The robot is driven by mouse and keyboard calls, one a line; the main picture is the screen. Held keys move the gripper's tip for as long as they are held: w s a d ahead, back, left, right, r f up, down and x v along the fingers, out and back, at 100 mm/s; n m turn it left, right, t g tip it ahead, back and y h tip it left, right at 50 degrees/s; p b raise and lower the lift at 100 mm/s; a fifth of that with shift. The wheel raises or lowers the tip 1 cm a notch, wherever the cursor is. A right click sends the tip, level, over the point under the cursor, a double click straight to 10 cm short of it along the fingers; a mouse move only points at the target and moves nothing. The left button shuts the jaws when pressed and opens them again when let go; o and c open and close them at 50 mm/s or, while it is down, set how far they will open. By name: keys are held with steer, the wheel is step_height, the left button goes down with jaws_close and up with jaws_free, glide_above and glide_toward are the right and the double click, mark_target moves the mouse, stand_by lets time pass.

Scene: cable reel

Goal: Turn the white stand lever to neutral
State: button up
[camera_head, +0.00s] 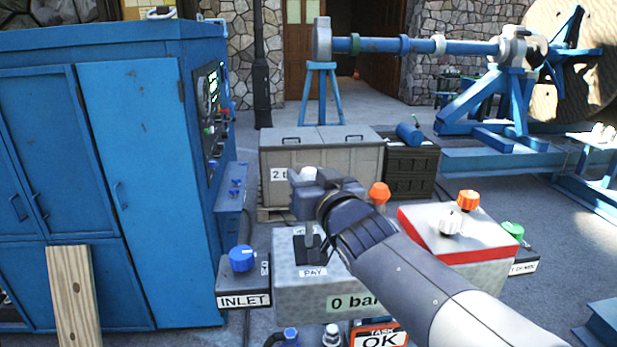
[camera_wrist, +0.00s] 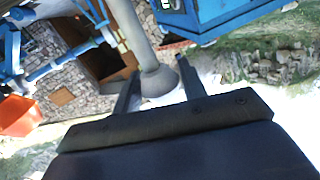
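The stand lever rises from a black slotted base on a grey control stand (camera_head: 290,288) with a PAY label. Its grey shaft (camera_head: 309,230) looks near upright. Its pale knob (camera_head: 308,174) shows just above my gripper (camera_head: 305,192). In the wrist view, which is upside down, the knob (camera_wrist: 158,82) sits between the two dark fingers of my gripper (camera_wrist: 160,85), with the shaft running up to the picture's top. The fingers stand apart, close to both sides of the knob. I cannot tell whether they press on it. My forearm hides part of the stand.
An orange knob (camera_head: 379,192) stands close right of my gripper. A red-and-white sloped box (camera_head: 420,240) with white and orange knobs is farther right. A blue INLET valve (camera_head: 242,259) is at left, by a blue cabinet (camera_head: 140,150). Crates (camera_head: 320,160) stand behind.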

steer(key=o, duration=0.4)
steer(key=shift+c, duration=0.2)
steer(key=shift+s, duration=0.1)
steer(key=p+v, duration=0.1)
steer(key=v, duration=0.9)
steer(key=shift+s+d+p, duration=0.2)
steer(key=shift+s+p, duration=0.05)
steer(key=shift+p, duration=0.15)
steer(key=shift+w, duration=0.1)
steer(key=b+x, duration=0.2)
steer(key=x, duration=0.8)
steer(key=shift+w+a, duration=0.25)
steer(key=shift+s, duration=0.1)
